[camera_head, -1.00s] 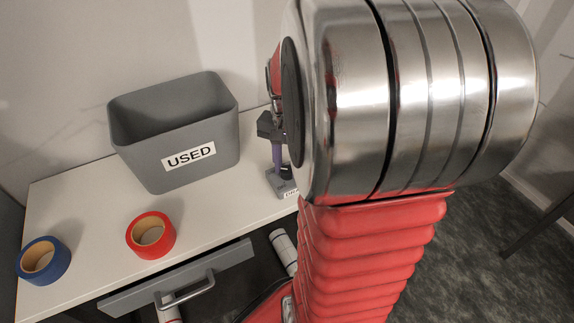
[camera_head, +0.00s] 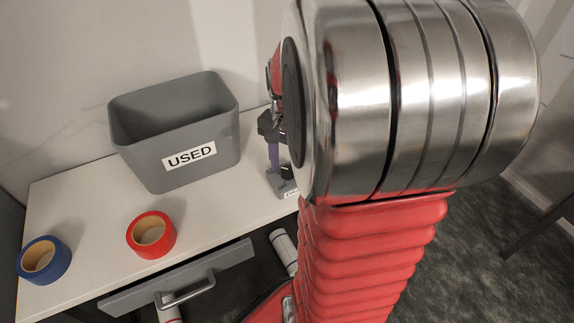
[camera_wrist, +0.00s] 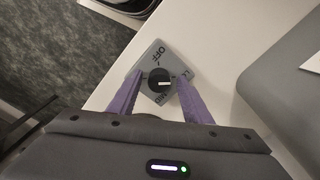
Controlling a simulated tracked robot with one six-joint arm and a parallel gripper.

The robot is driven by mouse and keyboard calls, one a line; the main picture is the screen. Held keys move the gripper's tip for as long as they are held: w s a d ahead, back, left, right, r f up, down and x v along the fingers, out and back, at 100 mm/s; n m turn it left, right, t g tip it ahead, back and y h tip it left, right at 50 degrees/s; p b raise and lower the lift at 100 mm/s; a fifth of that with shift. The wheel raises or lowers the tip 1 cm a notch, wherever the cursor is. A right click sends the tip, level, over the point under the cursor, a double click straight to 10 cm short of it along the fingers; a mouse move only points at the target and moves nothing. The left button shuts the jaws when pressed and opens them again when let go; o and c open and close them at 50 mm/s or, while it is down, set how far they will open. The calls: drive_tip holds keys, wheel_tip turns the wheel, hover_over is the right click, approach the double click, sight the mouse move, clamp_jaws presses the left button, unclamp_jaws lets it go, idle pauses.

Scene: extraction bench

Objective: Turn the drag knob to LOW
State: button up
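The drag knob (camera_wrist: 160,79) is a round black knob with a white pointer mark. It sits on a grey plate (camera_wrist: 152,55) with "OFF" at the top and "MID" at the bottom in the wrist view. The mark appears to lie roughly sideways, towards the right. My right finger partly hides another label. My gripper (camera_wrist: 161,76) has its two purple fingers spread, one on each side of the knob, with gaps visible. In the head view my gripper (camera_head: 274,155) is above the grey plate (camera_head: 283,188), partly hidden by my arm.
A grey bin (camera_head: 160,165) marked "USED" stands on the white bench (camera_head: 95,190), left of the knob. A red tape roll (camera_head: 165,240) and blue tape roll (camera_head: 58,266) lie near its front.

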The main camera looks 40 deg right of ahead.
sight(284, 171)
drive_tip(key=shift+r, duration=0.1)
wheel_tip(284, 171, up, 14)
drive_tip(key=shift+f, duration=0.25)
idle(0.5)
idle(0.5)
drive_tip(key=s+a+f+n+t, duration=0.1)
drive_tip(key=s+a+n+t, duration=0.1)
drive_tip(key=a+n, duration=0.5)
drive_tip(key=s+a+f+n+t, duration=0.1)
drive_tip(key=a+n, duration=0.6)
drive_tip(key=a, duration=0.8)
drive_tip(key=shift+s+a+f+n+t, duration=0.15)
drive_tip(key=shift+s+a+n+t, duration=0.3)
drive_tip(key=shift+t, duration=0.85)
drive_tip(key=shift+s+d, duration=0.1)
